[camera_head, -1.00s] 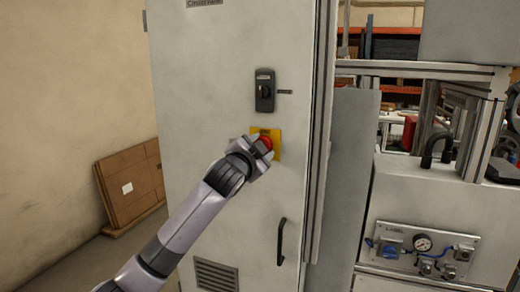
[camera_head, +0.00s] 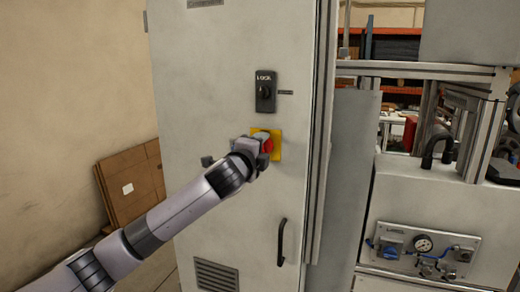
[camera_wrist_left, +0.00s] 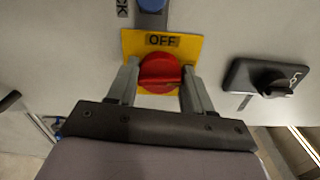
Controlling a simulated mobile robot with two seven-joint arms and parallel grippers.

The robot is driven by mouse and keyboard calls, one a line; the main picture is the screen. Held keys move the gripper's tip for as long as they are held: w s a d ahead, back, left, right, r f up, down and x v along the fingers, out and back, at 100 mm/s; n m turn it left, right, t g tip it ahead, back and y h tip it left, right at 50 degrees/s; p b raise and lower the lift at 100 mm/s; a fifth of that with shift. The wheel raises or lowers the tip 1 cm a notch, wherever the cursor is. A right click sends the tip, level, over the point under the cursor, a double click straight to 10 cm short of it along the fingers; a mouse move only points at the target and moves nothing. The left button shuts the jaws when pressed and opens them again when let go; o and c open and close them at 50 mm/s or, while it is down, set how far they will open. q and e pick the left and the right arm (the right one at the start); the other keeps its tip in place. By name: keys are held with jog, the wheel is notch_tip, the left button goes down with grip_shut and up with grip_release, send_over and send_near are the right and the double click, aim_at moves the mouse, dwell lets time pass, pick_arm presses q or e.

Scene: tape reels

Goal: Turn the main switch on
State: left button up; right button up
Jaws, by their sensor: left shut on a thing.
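The main switch is a red rotary knob (camera_head: 268,146) on a yellow plate (camera_head: 277,154), on the grey cabinet door. In the left wrist view, the red knob (camera_wrist_left: 160,72) sits between my two fingers, and the yellow plate (camera_wrist_left: 190,48) carries the word OFF along its picture-top edge. My left gripper (camera_head: 263,148) is at the switch; in the wrist view the same gripper (camera_wrist_left: 160,82) is shut on the knob, one finger on each side. The gripper partly covers the plate and knob in the head view. My right gripper is not in view.
A black lock handle (camera_head: 265,91) is above the switch and also shows in the wrist view (camera_wrist_left: 268,78). A black door handle (camera_head: 281,242) is below. Cardboard (camera_head: 130,184) leans on the left wall. A machine with a gauge panel (camera_head: 424,250) stands right.

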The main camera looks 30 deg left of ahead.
pick_arm(q)
jog(key=shift+m, duration=0.7)
jog(key=o, duration=1)
jog(key=shift+o, duration=0.2)
jog(key=shift+s+d, duration=0.1)
jog(key=b+v, duration=0.1)
jog(key=v, duration=0.6)
jog(key=shift+b, duration=0.35)
